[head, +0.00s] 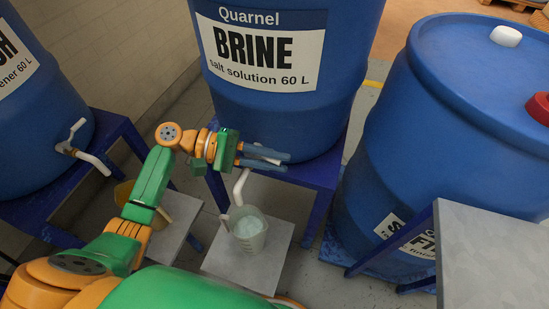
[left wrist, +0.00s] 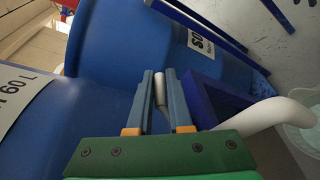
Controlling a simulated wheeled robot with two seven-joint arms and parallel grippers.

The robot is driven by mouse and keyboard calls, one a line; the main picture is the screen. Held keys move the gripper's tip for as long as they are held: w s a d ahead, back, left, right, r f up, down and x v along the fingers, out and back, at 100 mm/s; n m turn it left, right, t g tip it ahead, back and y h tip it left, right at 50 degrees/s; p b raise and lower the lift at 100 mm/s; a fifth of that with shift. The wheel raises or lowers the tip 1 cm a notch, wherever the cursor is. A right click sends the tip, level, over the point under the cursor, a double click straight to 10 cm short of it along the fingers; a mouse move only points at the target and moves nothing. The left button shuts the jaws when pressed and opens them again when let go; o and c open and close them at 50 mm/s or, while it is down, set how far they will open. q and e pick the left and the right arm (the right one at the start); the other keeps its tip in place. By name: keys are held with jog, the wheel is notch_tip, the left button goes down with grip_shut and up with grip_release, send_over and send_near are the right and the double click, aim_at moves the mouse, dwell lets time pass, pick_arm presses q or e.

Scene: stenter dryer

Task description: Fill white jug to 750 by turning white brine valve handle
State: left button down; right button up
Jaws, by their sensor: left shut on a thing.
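The blue brine barrel (head: 285,110) stands on a blue stand at the top middle. My left gripper (head: 275,161) is at the barrel's lower front, shut on the white brine valve handle (left wrist: 160,88), which shows between the two fingers in the left wrist view. The white spout (head: 240,187) bends down below the gripper. The translucent white jug (head: 250,231) stands upright under the spout and holds some pale liquid. Its marks are too small to read, and no clear stream shows. The jug also shows partly at the right edge of the left wrist view (left wrist: 305,138). My right gripper is out of view.
Another blue barrel with a white valve (head: 72,145) stands at left. A large blue barrel (head: 430,120) with white and red caps is at right, beside a grey tabletop (head: 495,250). The jug stands on a grey platform (head: 230,267). A yellowish container (head: 124,194) is partly behind my arm.

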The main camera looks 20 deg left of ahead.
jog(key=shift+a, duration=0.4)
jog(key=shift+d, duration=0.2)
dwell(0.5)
